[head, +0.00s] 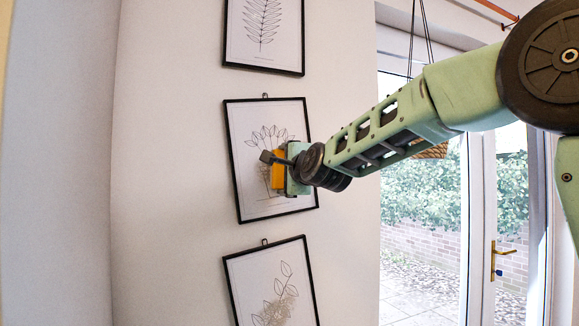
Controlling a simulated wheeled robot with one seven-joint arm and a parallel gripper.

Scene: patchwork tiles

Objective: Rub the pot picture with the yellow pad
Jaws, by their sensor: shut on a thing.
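The pot picture (248,122) is the middle of three black-framed pictures hanging on the white wall. It shows a line drawing of a leafy plant, and the pot part of the drawing is hidden. My gripper (280,172) is shut on the yellow pad (277,176) in front of the lower middle of this picture. The pad looks flat to the picture, but I cannot tell whether it touches the surface. My gripper and arm come in from the right and cover part of the frame's right side.
A fern picture (262,30) hangs above and a leafy branch picture (272,288) hangs below, close to the middle one. A glazed door (510,200) with a brass handle stands at the right. Cords (424,35) hold a hanging basket (432,151) behind my arm.

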